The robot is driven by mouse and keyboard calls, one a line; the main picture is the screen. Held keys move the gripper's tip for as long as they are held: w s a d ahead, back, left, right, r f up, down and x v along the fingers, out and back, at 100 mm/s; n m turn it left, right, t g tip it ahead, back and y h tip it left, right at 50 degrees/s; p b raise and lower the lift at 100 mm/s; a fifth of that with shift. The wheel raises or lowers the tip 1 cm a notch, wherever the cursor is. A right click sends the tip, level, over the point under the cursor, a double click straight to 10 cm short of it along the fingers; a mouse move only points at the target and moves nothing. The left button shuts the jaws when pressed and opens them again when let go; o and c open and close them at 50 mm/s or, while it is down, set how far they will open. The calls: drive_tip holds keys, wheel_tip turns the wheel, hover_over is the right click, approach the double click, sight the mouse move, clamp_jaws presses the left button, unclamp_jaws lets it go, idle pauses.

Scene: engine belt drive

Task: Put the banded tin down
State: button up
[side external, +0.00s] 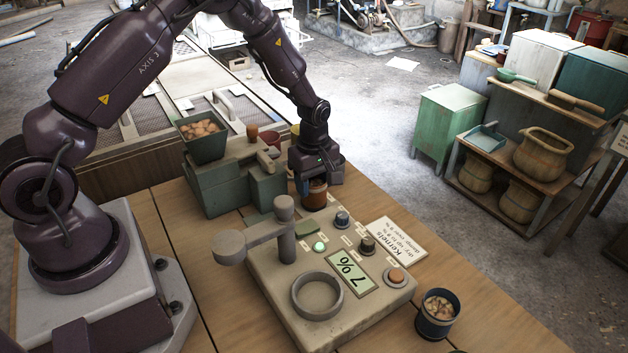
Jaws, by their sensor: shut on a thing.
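My gripper (313,185) points down over the wooden bench, behind the grey tester. It is shut on a rust-brown tin (314,198) with a darker band, which I take as the banded tin. The tin is upright and low over the bench, and the fingers partly hide it. I cannot tell if its base touches the wood. The tester (290,262) has a raised ring, a swing arm on a post, knobs and a display reading 7 %. A dark blue tin (436,318) with kernels in it stands at the tester's front right.
A green machine (225,188) with a hopper (203,135) of brown nuts stands left of my gripper, with small pots behind it. A printed card (397,243) lies right of the tester. Bare bench (490,315) lies at the right front.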

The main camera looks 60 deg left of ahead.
drive_tip(key=o, duration=1)
drive_tip(key=shift+o, duration=0.2)
drive_tip(key=s+d+r+m+t, duration=0.1)
drive_tip(key=s+r+m, duration=0.1)
drive_tip(key=r, duration=0.9)
drive_tip(key=s+d+r+m+t, duration=0.1)
drive_tip(key=s+d+r+m, duration=0.15)
drive_tip(key=r, duration=0.85)
drive_tip(key=s+d+r+m+t, duration=0.1)
drive_tip(key=s+r+m, duration=0.3)
drive_tip(key=s, duration=0.5)
drive_tip(key=s+d+r+m+t, duration=0.2)
drive_tip(key=s+d+r+m, duration=0.1)
drive_tip(key=s+m, duration=0.6)
drive_tip(key=shift+s+r+t, duration=0.25)
drive_tip(key=shift+r+t, duration=0.05)
drive_tip(key=shift+r, duration=0.55)
drive_tip(key=shift+m, duration=0.25)
